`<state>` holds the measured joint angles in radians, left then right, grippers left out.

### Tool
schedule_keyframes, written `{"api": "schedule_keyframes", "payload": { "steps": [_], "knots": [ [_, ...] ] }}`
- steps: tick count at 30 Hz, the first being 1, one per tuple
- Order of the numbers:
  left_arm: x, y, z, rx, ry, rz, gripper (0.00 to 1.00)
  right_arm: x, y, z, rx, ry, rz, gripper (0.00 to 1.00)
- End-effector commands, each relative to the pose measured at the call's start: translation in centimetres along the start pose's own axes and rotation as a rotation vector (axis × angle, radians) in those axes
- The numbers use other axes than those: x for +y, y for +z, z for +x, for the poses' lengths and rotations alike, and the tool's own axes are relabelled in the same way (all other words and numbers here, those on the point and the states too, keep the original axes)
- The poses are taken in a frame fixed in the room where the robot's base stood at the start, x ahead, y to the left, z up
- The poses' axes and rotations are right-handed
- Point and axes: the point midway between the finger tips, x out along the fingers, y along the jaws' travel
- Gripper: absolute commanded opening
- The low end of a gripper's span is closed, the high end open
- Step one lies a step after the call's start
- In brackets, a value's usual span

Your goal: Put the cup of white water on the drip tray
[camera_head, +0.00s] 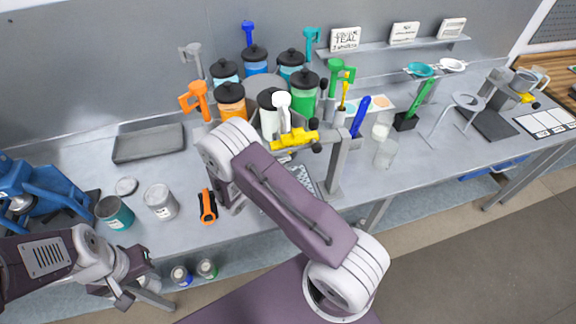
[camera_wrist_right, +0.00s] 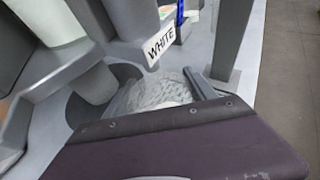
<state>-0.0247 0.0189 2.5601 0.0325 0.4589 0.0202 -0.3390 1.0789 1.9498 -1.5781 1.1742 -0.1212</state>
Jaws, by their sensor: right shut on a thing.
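A clear cup (camera_wrist_right: 158,93) with whitish contents sits between the fingers of my right gripper (camera_wrist_right: 165,85), which is shut on it. The WHITE label (camera_wrist_right: 160,46) of the dispenser is just beyond the cup. The drip tray's grating (camera_head: 305,178) shows partly beside my right arm, under the dispenser's front. I cannot tell whether the cup touches the tray. My left gripper (camera_head: 138,278) is empty and looks open, off the table's front edge at the lower left.
Lidded paint canisters (camera_head: 231,103) stand on the dispenser behind my arm. A grey post (camera_head: 340,165) is close to its right. Clear cups (camera_head: 385,153) stand further right.

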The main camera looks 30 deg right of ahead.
Motion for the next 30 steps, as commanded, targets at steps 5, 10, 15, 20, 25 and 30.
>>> {"api": "schedule_keyframes", "payload": {
  "steps": [5,10,15,20,25,30],
  "knots": [
    [0.0,-0.1,-0.7,0.0,0.0,0.0,0.36,-0.1,0.9,1.8,0.0,-0.003,0.0,0.17],
    [0.0,-0.1,-1.2,0.0,0.0,0.0,0.36,-0.1,-0.2,2.1,0.0,-0.001,-0.002,0.17],
    [0.0,-0.1,-1.2,0.0,0.0,0.0,0.36,0.0,-0.7,2.3,0.0,0.0,0.0,0.17],
    [0.0,-0.1,-1.2,0.0,0.0,0.0,0.36,0.0,-0.7,2.3,0.0,0.0,0.0,0.17],
    [0.0,-0.1,-0.8,0.0,0.0,0.0,0.36,-0.1,-1.0,2.4,0.0,-0.001,0.0,0.7],
    [0.0,-0.1,-0.9,0.0,0.0,0.0,0.36,-0.1,-0.9,2.4,0.0,-0.001,-0.001,0.87]
  ]
}}
